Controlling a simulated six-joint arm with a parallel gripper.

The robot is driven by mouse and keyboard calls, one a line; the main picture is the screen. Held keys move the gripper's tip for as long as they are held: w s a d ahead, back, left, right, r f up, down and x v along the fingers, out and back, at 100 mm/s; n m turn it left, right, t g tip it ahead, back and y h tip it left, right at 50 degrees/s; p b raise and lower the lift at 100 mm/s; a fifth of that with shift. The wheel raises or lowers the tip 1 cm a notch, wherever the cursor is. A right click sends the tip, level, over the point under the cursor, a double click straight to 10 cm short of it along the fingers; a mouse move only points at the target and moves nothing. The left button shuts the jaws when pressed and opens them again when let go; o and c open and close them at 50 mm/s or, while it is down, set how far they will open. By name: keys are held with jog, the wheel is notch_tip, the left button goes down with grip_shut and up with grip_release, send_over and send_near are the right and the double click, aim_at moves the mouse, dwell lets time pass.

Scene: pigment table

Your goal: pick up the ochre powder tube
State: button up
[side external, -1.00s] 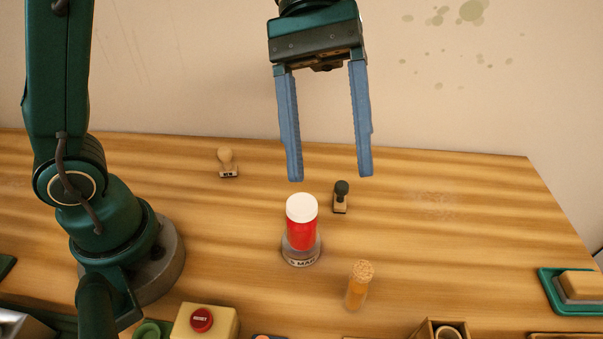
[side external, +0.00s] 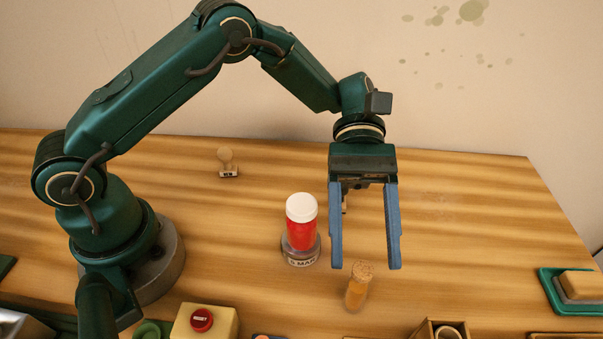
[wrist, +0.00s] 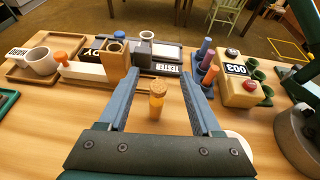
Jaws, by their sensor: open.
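The ochre powder tube (side external: 357,290) is a small clear tube with orange-yellow contents and a cork-like top. It stands upright on the wooden table near the front. My gripper (side external: 366,267) is open and empty, pointing down, with its blue fingertips seen around the top of the tube in the side view. Whether the fingers are at the tube's height is hard to tell.
A red jar with a white lid (side external: 302,225) stands on a round labelled base just left of my gripper. A wooden stamp (side external: 228,163) sits farther back. A box with a red button (side external: 203,319), a wooden block with a hole (wrist: 117,58) and a green tray (side external: 560,303) line the front.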

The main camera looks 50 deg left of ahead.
aim_at(361, 281)
notch_tip(361, 281, down, 3)
jog(key=shift+r, duration=0.1)
jog(key=shift+s+d+f, duration=0.15)
jog(key=shift+f, duration=0.1)
jog(key=shift+x, duration=2.35)
grip_shut()
